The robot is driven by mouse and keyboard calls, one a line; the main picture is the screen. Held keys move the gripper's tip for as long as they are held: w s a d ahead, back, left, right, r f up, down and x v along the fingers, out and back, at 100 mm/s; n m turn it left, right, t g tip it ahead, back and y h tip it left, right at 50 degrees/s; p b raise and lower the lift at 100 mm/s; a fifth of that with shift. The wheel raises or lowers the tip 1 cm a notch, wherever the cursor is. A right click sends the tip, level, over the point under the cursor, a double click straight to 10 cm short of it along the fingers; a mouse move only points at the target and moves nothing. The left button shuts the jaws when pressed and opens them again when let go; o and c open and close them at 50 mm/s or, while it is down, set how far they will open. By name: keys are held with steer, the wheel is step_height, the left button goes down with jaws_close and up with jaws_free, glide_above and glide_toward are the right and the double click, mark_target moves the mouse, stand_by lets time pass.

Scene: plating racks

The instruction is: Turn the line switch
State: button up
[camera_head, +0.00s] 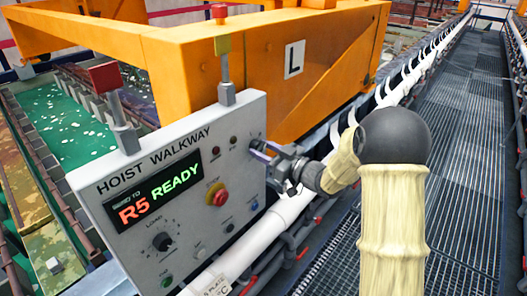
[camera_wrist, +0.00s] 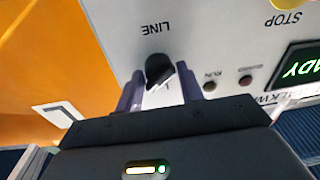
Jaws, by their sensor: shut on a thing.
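The line switch (camera_wrist: 157,68) is a black rotary knob with a white pointer mark, under the upside-down word LINE on the grey panel in the wrist view. My gripper (camera_wrist: 160,88) has one finger on each side of the knob and is shut on it. In the head view my gripper (camera_head: 258,150) reaches the right edge of the HOIST WALKWAY panel (camera_head: 105,212) and hides most of the knob. The display (camera_head: 158,192) reads R5 READY.
A red stop button (camera_head: 217,195) and the LOAD knob (camera_head: 162,241) are on the same panel. Two posts with red blocks (camera_head: 105,78) rise from its top. The orange hoist beam (camera_head: 310,65) is behind. A grated walkway (camera_head: 455,130) runs along the right.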

steer(key=shift+m, duration=0.9)
steer(key=o, duration=0.7)
steer(key=shift+o, duration=0.7)
steer(key=shift+w+d, duration=0.1)
steer(key=shift+w, duration=0.05)
steer(key=shift+s, duration=0.2)
steer(key=b+v, duration=0.6)
steer(key=v, duration=1.1)
steer(key=shift+s, duration=0.2)
